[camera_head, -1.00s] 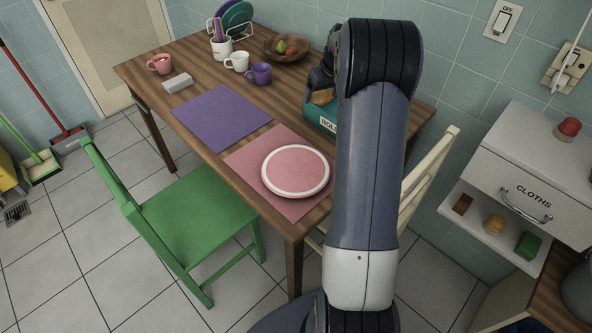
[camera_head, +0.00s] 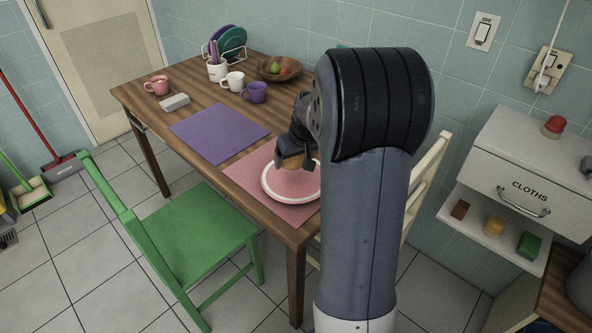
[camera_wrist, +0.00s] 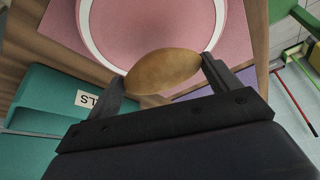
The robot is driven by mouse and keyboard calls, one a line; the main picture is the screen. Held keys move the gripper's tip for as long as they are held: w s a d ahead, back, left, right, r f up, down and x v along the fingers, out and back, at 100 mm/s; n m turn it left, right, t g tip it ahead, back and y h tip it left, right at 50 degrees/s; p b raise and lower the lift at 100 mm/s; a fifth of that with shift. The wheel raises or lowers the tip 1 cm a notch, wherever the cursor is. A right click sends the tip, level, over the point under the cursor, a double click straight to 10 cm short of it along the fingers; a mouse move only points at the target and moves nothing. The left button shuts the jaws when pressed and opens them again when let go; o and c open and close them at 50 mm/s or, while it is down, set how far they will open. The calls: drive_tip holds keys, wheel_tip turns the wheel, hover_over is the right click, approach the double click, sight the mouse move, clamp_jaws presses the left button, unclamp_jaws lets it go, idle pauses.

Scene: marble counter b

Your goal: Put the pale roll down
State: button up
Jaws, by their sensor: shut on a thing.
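My gripper (camera_head: 291,165) is shut on the pale roll (camera_wrist: 163,70), a golden-tan oval held across its middle between the two fingertips in the wrist view. In the head view, a small part of the roll shows below the fingers. The gripper and roll are over the pink plate with a white rim (camera_head: 268,190). The plate also shows in the wrist view (camera_wrist: 150,22), with no other thing seen on it. I cannot tell how high the roll is above the plate. My arm hides the plate's right side in the head view.
The plate lies on a pink mat (camera_head: 240,176) at the table's near end, beside a purple mat (camera_head: 218,133). A teal box with a partly readable label (camera_wrist: 45,85) is close by. Mugs (camera_head: 254,92) and a wooden bowl (camera_head: 282,70) stand farther back. A green chair (camera_head: 195,230) is alongside.

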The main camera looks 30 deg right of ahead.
sight(296, 168)
drive_tip(key=shift+f, duration=2)
drive_tip(key=shift+f+b, duration=0.15)
drive_tip(key=shift+b, duration=0.2)
drive_tip(key=o, duration=0.9)
drive_tip(key=shift+c, duration=0.2)
drive_tip(key=shift+r, duration=0.35)
drive_tip(key=p+v, duration=0.1)
drive_tip(key=v, duration=1)
drive_tip(key=shift+s+r, duration=0.15)
drive_tip(key=shift+r, duration=0.2)
